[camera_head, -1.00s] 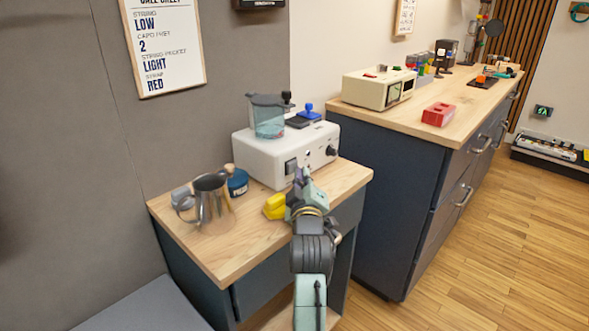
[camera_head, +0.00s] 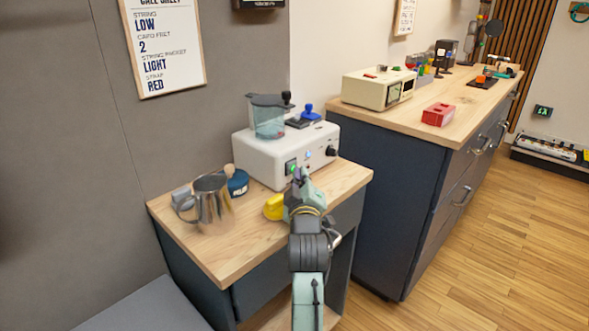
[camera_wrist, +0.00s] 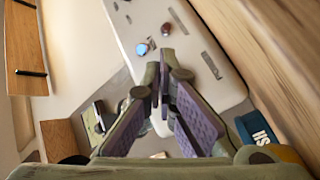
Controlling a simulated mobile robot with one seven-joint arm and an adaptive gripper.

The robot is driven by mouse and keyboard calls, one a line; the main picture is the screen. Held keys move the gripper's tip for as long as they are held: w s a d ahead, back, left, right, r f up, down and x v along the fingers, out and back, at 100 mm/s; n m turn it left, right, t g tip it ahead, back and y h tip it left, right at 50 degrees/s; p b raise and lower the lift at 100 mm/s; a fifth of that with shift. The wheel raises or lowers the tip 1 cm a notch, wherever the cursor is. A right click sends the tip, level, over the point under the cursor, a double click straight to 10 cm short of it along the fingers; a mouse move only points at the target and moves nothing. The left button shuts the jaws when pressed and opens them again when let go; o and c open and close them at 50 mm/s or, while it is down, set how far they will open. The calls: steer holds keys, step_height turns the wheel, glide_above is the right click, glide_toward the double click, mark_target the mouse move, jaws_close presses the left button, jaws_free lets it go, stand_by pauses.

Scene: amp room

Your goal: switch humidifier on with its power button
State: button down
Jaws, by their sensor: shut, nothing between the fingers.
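The humidifier appears to be the white box (camera_head: 250,155) with a translucent bluish tank (camera_head: 268,122) on top, on the small wooden-topped cabinet. In the wrist view the blue button (camera_wrist: 142,49) shows on the white face. My gripper (camera_head: 299,173) is shut and empty, right at the front face by the green switch. The fingers hide part of the face in the wrist view; I cannot tell whether they touch it.
A metal pitcher (camera_head: 210,202), a blue tin (camera_head: 238,184) and a yellow object (camera_head: 273,207) stand on the small cabinet (camera_head: 240,255). A cream device (camera_head: 375,90) and a red block (camera_head: 438,114) sit on the longer counter at right.

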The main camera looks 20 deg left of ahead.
stand_by(0.5)
steer(key=shift+s+d, duration=0.15)
steer(key=shift+d, duration=0.1)
steer(key=shift+s+d, duration=0.35)
steer(key=shift+d, duration=0.6)
steer(key=shift+s+d, duration=0.3)
steer(key=shift+d, duration=0.65)
steer(key=shift+s+d, duration=0.35)
steer(key=shift+d, duration=0.6)
